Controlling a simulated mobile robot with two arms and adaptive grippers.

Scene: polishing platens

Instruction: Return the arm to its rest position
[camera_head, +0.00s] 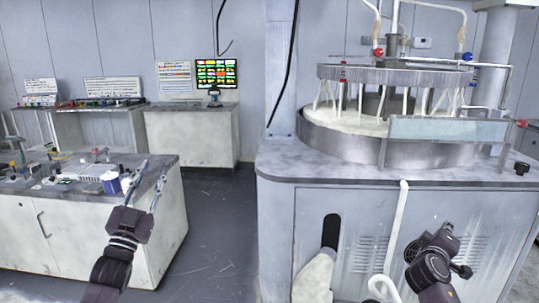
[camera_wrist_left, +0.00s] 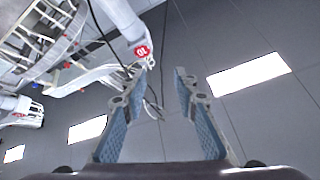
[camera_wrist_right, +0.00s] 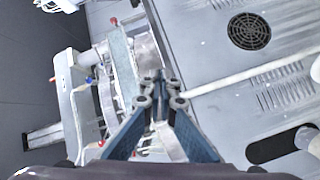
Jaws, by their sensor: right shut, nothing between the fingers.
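My left gripper (camera_head: 152,176) is raised in front of the low bench at the left of the head view. Its fingers are spread and empty; they also show apart in the left wrist view (camera_wrist_left: 160,78). My right gripper (camera_wrist_right: 159,82) has its fingertips together with nothing between them in the right wrist view. In the head view my right arm is in front of the polishing machine's grey cabinet (camera_head: 290,215), at the lower right, and its fingers are hard to make out there. Neither gripper holds anything.
The polishing machine's round platen basin (camera_head: 345,148) is on the cabinet, with a clear panel (camera_head: 440,129) at its front. The bench (camera_head: 80,240) at left carries small items and a blue-and-white container (camera_head: 110,182). A strip of open floor (camera_head: 215,215) lies between bench and cabinet.

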